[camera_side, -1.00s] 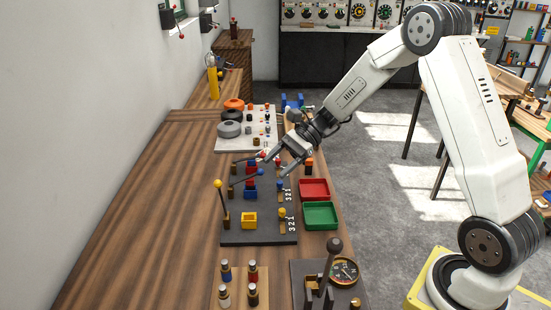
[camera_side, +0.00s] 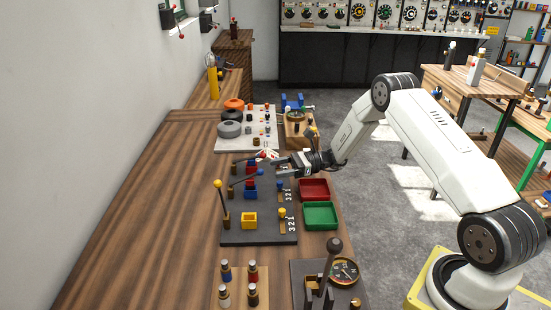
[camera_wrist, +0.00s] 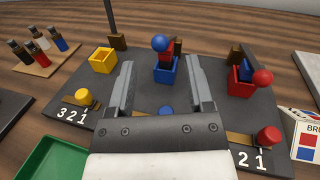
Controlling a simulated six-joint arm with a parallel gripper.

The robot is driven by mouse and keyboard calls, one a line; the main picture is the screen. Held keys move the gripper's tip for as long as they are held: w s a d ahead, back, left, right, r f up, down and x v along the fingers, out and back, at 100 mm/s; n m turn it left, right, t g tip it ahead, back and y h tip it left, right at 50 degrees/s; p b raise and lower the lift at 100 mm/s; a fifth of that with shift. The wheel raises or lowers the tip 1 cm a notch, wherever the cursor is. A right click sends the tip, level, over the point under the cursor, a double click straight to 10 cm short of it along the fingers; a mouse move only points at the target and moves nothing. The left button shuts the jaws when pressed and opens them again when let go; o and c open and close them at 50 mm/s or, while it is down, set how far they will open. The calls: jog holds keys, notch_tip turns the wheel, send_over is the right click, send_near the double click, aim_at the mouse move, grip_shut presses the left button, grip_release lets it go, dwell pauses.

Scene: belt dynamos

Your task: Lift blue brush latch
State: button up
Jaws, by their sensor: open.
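The blue brush latch is a lever with a blue ball (camera_side: 261,173) at its end. The lever lies low over a blue box (camera_side: 250,192) on the dark panel. In the wrist view the blue ball (camera_wrist: 160,43) appears between and just beyond my fingertips, with the blue box (camera_wrist: 166,72) below it. My gripper (camera_side: 276,167) is open and empty, its fingers pointing left toward the ball. A blue slider knob (camera_wrist: 165,110) is partly hidden by my gripper in the wrist view.
The yellow-ball lever (camera_side: 217,183) stands upright beside a yellow box (camera_side: 249,220). The red-ball lever (camera_wrist: 262,77) lies low over a red box (camera_wrist: 241,88). Red (camera_side: 314,188) and green (camera_side: 337,215) trays sit right of the panel. The table's left side is clear.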

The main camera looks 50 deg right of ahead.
aim_at(254, 175)
jog(key=shift+f, duration=0.25)
jog(key=shift+a, duration=0.1)
jog(key=shift+x, duration=3.85)
grip_shut()
